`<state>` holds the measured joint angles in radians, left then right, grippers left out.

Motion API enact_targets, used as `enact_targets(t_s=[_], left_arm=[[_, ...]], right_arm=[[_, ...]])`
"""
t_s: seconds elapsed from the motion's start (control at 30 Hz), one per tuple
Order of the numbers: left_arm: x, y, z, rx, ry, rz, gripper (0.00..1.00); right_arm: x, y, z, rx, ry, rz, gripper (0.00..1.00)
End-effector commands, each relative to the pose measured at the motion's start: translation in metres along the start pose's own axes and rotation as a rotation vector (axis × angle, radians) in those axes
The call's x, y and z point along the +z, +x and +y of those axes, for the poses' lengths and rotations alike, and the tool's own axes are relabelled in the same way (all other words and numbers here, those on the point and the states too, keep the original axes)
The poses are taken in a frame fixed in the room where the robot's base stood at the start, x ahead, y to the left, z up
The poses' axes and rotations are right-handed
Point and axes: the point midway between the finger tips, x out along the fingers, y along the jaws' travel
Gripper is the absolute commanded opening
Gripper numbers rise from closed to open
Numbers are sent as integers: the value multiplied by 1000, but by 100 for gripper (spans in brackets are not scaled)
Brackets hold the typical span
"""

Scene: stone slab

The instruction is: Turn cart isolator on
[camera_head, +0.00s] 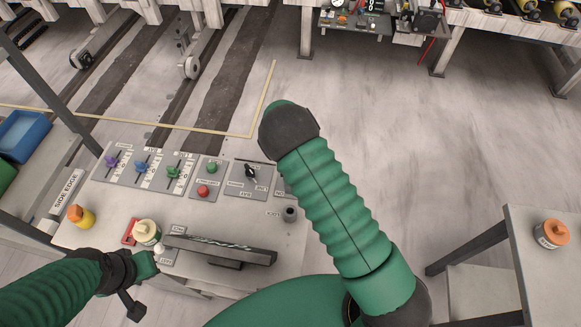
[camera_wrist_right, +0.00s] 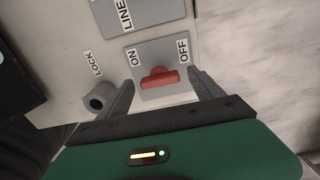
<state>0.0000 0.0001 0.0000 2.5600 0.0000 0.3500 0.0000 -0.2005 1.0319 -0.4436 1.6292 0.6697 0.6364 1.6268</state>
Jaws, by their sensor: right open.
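The cart isolator is a red bar-shaped handle (camera_wrist_right: 160,78) on a grey plate (camera_wrist_right: 178,50) in the right wrist view. ON is printed at the plate's left and OFF at its right; the bar lies roughly crosswise in this view. My right gripper (camera_wrist_right: 162,84) is open, with one finger on each side of the red handle; contact is not clear. In the head view my right arm hides the isolator and the right gripper. My left gripper (camera_head: 143,270) is low on the left, beside the console's front edge; its finger opening is unclear.
A dark grey LOCK cylinder (camera_wrist_right: 100,98) stands left of the isolator plate. The console (camera_head: 118,210) carries coloured knobs, buttons and a black selector (camera_head: 251,172). A cream bottle (camera_head: 147,233) and a yellow-orange bottle (camera_head: 82,215) stand near the left gripper.

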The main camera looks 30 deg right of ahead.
Motion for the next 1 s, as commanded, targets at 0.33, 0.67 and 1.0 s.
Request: enact_targets(t_s=[0.33, 0.67, 1.0], left_arm=[[4, 16, 0, 0, 0, 0, 0], [5, 22, 0, 0, 0, 0, 0], [5, 22, 0, 0, 0, 0, 0]], right_arm=[[3, -87, -1, -5, -1, -4, 76], [4, -156, -2, -3, -1, -1, 76], [3, -162, -1, 0, 0, 1, 76]])
